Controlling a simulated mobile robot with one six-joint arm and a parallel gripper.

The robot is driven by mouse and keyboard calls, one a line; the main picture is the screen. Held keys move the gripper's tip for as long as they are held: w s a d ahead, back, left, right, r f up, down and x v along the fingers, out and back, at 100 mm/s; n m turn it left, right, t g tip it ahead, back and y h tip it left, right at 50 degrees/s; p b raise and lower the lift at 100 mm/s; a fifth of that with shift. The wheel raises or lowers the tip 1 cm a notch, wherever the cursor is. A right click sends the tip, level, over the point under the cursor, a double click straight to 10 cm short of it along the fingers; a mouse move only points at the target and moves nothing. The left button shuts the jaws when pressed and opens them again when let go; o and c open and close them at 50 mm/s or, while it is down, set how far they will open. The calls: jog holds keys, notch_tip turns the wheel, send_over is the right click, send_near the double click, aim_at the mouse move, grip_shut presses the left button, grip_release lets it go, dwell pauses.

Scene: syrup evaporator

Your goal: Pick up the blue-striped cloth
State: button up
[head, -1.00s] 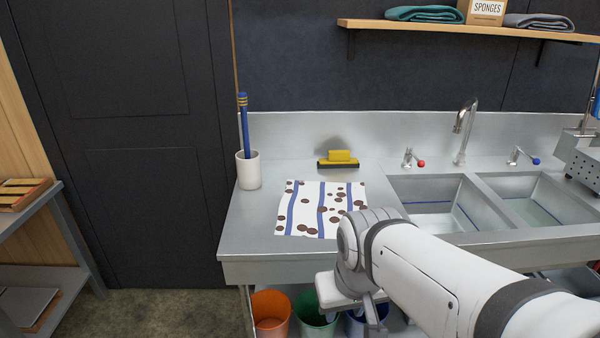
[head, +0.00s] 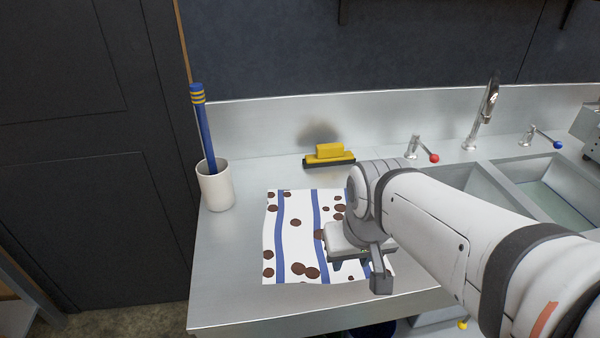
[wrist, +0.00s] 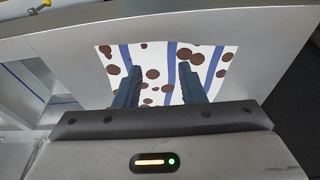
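The blue-striped cloth (head: 295,235) is white with blue stripes and brown spots. It lies flat on the steel counter, left of the sinks. My gripper (head: 375,275) is over the cloth's right part in the head view and hides some of it. In the wrist view the cloth (wrist: 165,62) spreads beyond and between the two fingers. There my gripper (wrist: 160,82) has its fingers wide apart with nothing held between them. I cannot tell the exact height of the fingertips above the cloth.
A white cup (head: 216,186) with a blue-handled brush (head: 204,130) stands at the left. A yellow-and-black scrubber (head: 329,154) lies behind the cloth. A faucet (head: 487,110), red and blue taps and sink basins (head: 545,190) are to the right. The counter (head: 225,275) left of the cloth is bare.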

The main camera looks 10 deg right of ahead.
aim_at(321, 222)
jog(key=shift+o, duration=0.4)
jog(key=shift+a, duration=0.1)
